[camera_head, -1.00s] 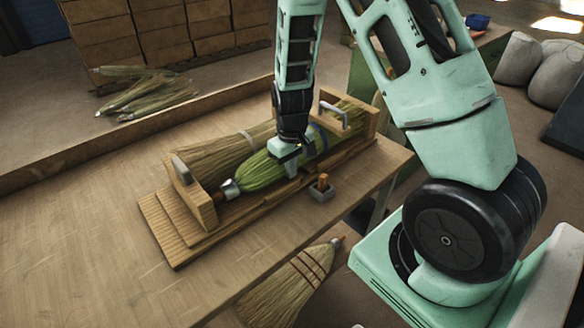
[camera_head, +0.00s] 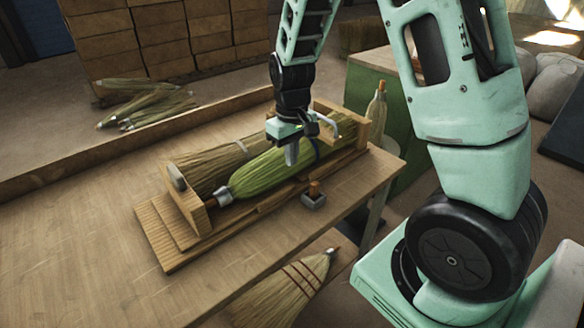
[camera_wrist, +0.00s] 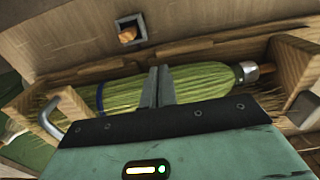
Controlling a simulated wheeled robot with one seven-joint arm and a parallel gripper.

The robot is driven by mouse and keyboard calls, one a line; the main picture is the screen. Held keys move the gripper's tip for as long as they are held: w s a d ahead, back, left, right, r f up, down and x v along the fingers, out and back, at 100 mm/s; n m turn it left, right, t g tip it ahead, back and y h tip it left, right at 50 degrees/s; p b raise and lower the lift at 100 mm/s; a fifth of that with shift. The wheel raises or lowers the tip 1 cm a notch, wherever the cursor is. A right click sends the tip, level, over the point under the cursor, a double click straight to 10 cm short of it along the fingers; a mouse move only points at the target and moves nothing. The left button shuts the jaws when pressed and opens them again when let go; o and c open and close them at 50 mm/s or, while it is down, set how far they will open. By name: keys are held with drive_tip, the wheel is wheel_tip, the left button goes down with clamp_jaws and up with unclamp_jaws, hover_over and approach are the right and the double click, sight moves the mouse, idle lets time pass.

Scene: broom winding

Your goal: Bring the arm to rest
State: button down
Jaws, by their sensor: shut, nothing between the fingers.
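My gripper (camera_head: 291,152) is shut and empty. In the head view it hangs, fingers down, over the green broom bundle (camera_head: 262,172), which lies in a wooden winding frame (camera_head: 190,212) on the bench. The wrist view shows the shut fingers (camera_wrist: 157,88) in front of the same green bundle (camera_wrist: 200,82), with a blue band near one end and a metal collar at the other. Whether the fingertips touch the bundle I cannot tell. My arm reaches in from the upper right.
A tan bundle (camera_head: 205,168) lies beside the green one. A metal crank handle (camera_head: 322,124) stands at the frame's right end. A small grey holder (camera_head: 314,202) with a wooden peg sits in front. Loose bundles (camera_head: 150,105) lie at the back left. The bench's left side is bare.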

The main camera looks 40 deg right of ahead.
drive_tip(key=shift+r, duration=0.5)
